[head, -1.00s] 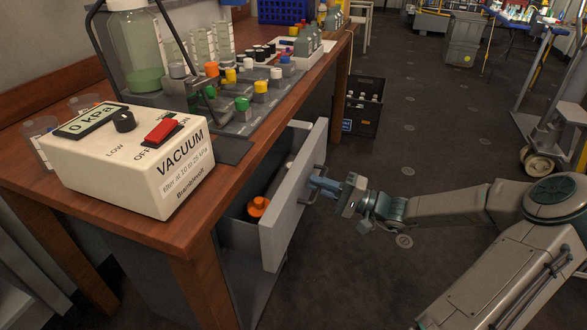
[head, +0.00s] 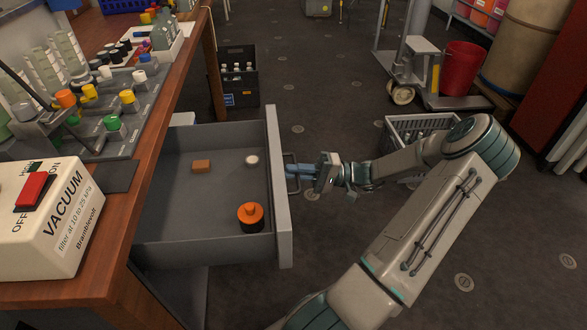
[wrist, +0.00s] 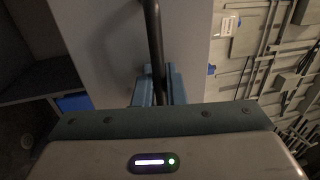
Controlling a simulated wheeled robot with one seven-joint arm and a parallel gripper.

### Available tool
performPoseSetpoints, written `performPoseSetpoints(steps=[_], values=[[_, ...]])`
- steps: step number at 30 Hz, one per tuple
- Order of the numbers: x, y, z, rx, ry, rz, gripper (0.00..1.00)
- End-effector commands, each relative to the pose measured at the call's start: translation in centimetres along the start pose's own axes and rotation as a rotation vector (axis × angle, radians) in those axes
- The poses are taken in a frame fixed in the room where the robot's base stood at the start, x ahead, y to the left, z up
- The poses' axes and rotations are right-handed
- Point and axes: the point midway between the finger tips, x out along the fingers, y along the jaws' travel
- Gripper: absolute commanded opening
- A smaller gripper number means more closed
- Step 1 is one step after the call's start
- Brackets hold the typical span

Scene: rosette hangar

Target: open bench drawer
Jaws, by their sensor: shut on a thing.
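The bench drawer (head: 279,190) is pulled well out from under the wooden bench (head: 165,110). Inside it lie an orange-capped dark jar (head: 250,215), a small orange-brown block (head: 201,167) and a small white round item (head: 252,160). My gripper (head: 296,172) is at the drawer's front, shut on the dark bar handle (head: 291,160). In the wrist view the handle (wrist: 153,40) runs down between the blue fingertips (wrist: 158,88), and the grey drawer front (wrist: 105,35) is behind it.
A white vacuum unit (head: 50,225) and bottle racks stand on the bench. A dark crate of bottles (head: 238,80) and a grey crate (head: 400,135) stand on the floor. A red bucket (head: 462,70) is at the back right. Open floor lies beyond the drawer.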

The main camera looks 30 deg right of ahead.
Motion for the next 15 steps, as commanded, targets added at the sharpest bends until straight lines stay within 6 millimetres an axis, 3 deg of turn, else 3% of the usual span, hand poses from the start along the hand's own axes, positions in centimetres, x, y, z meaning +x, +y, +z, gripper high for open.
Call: performPoseSetpoints(steps=[12, 13, 15], values=[[-0.10, 0.05, 0.01, 0.000, -0.006, 0.002, 0.00], [-0.11, 0.05, 0.01, 0.000, -0.006, 0.002, 0.13], [-0.14, 0.04, 0.02, 0.000, -0.004, 0.002, 0.15]])
